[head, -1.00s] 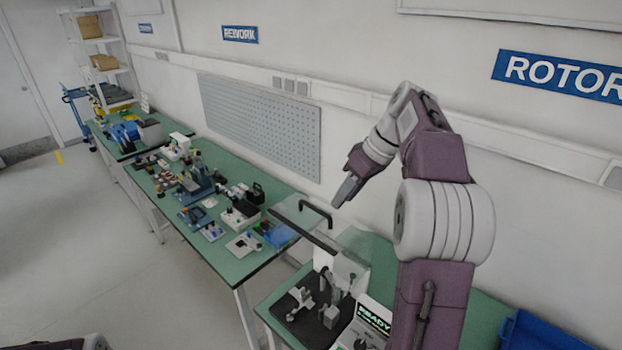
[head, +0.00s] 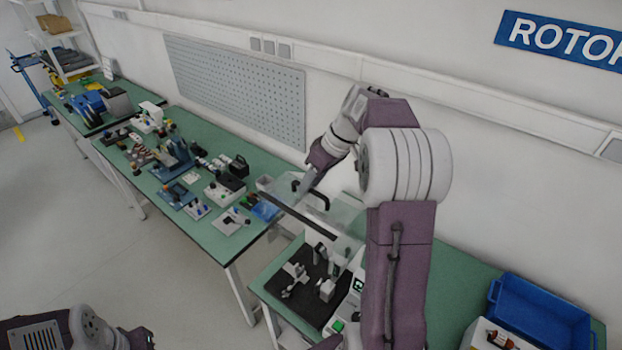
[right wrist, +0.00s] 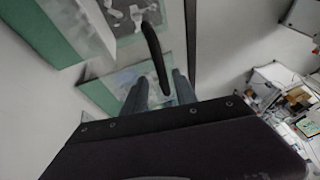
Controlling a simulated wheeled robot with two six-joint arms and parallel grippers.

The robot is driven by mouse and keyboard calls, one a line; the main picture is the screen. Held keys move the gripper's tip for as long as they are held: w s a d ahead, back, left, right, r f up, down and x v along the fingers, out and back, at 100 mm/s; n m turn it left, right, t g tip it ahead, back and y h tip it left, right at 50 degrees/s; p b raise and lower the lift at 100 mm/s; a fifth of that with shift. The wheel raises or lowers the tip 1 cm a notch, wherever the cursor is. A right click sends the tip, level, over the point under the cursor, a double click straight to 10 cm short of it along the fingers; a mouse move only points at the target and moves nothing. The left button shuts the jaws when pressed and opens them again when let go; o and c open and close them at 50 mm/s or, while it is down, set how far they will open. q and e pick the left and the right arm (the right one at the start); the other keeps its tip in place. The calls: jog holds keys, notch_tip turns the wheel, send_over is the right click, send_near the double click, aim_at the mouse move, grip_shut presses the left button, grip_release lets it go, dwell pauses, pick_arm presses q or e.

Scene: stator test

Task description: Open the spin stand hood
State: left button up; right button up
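The spin stand hood (head: 345,218) is a clear cover with a dark edge bar and a black arched handle (head: 322,197). Its clear panel stands out above and to the left of the stand's black base (head: 312,308), whose fixtures show uncovered below. My right gripper (head: 305,190) is at the handle in the head view. In the right wrist view my right gripper's fingers (right wrist: 160,90) are apart, with the lower end of the handle (right wrist: 154,58) between them and a gap showing. Contact cannot be told. My left arm shows at the lower left, its gripper out of view.
A green bench (head: 200,225) with several small fixtures lies left of the stand. A blue bin (head: 540,312) stands at the right on the stand's table. A pegboard (head: 235,90) and white wall rise behind. My right arm hides part of the stand.

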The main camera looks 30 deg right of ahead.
jog(key=shift+s+r, duration=0.2)
jog(key=shift+s, duration=0.45)
jog(key=shift+s+r, duration=0.1)
jog(key=shift+s, duration=0.15)
jog(key=shift+c, duration=1.2)
jog(key=c, duration=0.5)
jog(key=shift+w, duration=0.1)
pick_arm(q)
jog(key=shift+s+r, duration=0.2)
jog(key=shift+s, duration=0.55)
jog(key=shift+d, duration=0.1)
